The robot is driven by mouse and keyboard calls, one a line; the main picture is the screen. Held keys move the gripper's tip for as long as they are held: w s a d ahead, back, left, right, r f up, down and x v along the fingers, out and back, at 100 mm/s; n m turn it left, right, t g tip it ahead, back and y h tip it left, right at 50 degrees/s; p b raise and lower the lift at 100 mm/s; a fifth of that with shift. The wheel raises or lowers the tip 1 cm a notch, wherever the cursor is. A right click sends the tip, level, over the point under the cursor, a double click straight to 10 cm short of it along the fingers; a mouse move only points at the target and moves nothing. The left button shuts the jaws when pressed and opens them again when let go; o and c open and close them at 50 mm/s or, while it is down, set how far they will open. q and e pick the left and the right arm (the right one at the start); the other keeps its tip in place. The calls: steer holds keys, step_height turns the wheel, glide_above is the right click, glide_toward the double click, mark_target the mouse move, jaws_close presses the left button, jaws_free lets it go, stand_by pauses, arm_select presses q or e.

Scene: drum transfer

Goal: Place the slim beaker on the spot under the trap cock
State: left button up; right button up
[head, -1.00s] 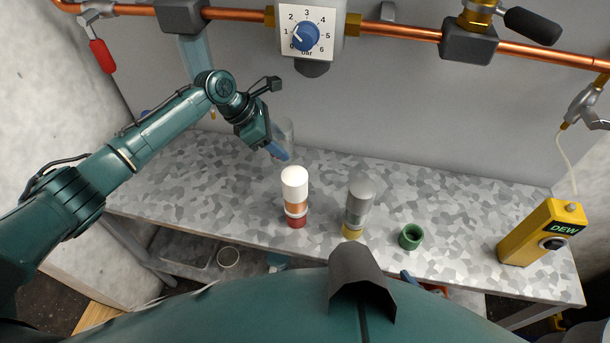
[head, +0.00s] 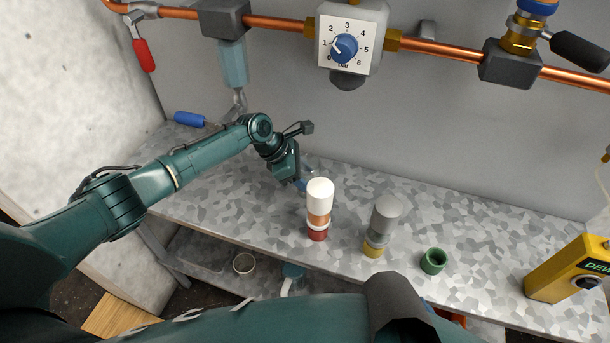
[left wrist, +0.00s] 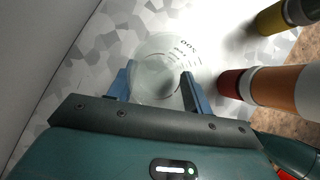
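The clear beaker (left wrist: 160,62) with dark graduation marks shows in the left wrist view, between the two blue fingers of my left gripper (left wrist: 158,76). Whether the fingers press on its wall I cannot tell. In the head view my left gripper (head: 302,184) is low over the bench, behind the white-topped cylinder, and mostly hides the beaker. The trap (head: 234,65), pale blue, hangs from the copper pipe at the upper left. A grey cock (head: 240,102) is below it, and a blue handle (head: 188,118) lies to its left. I see no marked spot below. My right gripper is not in view.
A white, orange and red cylinder (head: 319,200) stands close to my left gripper.

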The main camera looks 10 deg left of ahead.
arm_select(q)
steer(key=o, duration=0.4)
steer(key=shift+o, duration=0.2)
